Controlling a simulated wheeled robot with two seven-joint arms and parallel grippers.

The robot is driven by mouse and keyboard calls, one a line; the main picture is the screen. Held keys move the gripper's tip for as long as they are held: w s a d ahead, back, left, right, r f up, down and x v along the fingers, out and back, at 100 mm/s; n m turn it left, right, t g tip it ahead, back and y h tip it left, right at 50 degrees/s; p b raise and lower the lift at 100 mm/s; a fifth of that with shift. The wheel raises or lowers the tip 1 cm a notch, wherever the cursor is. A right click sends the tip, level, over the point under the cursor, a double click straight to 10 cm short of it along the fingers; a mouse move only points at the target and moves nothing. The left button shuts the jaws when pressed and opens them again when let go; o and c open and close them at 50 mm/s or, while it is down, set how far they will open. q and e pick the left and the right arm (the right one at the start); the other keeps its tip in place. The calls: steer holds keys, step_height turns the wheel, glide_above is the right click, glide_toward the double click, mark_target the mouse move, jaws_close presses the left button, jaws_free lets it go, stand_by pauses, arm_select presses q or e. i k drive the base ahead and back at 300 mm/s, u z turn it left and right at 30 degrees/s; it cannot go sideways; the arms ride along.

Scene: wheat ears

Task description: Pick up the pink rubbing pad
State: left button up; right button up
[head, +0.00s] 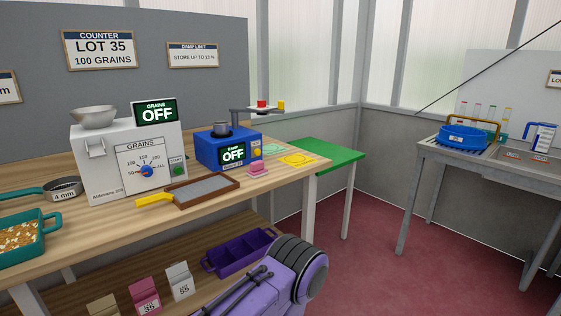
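The pink rubbing pad (257,168) is a small pink block on the wooden bench (300,172). It sits just in front of the blue meter (228,150), to the right of a brown-framed grey board (202,189) with a yellow handle. The pad is apart from the board. A purple link of mine shows at the bottom middle, below the bench top. Neither gripper is in view.
A white grain counter (128,160) and a teal tray of grain (22,238) stand to the left. Yellow and green mats lie right of the pad. A purple divided bin (238,252) is on the lower shelf. Red floor is clear before the sink (500,155).

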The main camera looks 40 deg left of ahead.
mark_target(257, 167)
steer(key=i, duration=2.7)
steer(key=u, duration=3.3)
